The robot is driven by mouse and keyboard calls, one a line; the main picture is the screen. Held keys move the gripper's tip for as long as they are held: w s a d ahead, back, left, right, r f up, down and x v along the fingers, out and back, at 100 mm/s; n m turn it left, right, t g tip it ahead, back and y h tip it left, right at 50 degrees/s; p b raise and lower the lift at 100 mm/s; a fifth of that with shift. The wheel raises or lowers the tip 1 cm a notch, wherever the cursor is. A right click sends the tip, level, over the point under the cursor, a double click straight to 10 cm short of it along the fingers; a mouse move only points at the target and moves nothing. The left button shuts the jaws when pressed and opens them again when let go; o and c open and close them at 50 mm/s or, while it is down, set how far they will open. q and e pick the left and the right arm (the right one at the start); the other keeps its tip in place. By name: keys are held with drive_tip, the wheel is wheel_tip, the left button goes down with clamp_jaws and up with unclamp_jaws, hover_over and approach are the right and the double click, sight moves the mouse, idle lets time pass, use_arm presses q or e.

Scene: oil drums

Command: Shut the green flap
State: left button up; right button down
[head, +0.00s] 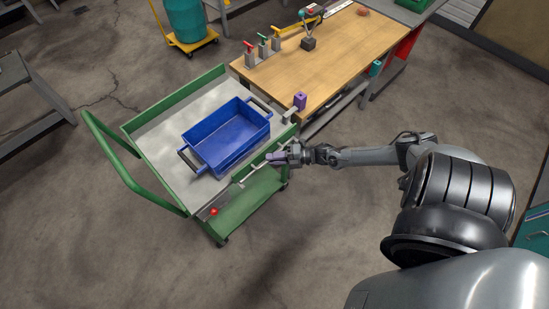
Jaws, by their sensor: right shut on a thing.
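The green cart (180,90) stands at the left centre with a grey bed and raised green sides. A green panel (247,203) shows below its near right edge; I cannot tell whether this is the flap hanging open or a lower shelf. My right gripper (277,158) is at this near right side, outside the blue crate. It is shut on a small purple piece (273,159) by the pale edge bar. The fingers partly hide it, and its join to the flap is unclear. My left gripper is not in view.
A blue crate (244,145) sits on the cart bed. A red knob (213,211) is at the cart's near corner. Floor in front is clear.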

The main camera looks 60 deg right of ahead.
drive_tip(key=shift+f, duration=0.1)
drive_tip(key=c, duration=1.4)
unclamp_jaws()
drive_tip(key=shift+o, duration=1.2)
drive_tip(key=shift+w, duration=0.2)
drive_tip(key=shift+s, duration=0.15)
drive_tip(key=p+v, duration=0.1)
drive_tip(key=v, duration=0.9)
drive_tip(key=shift+s+d, duration=0.2)
drive_tip(key=shift+s, duration=0.05)
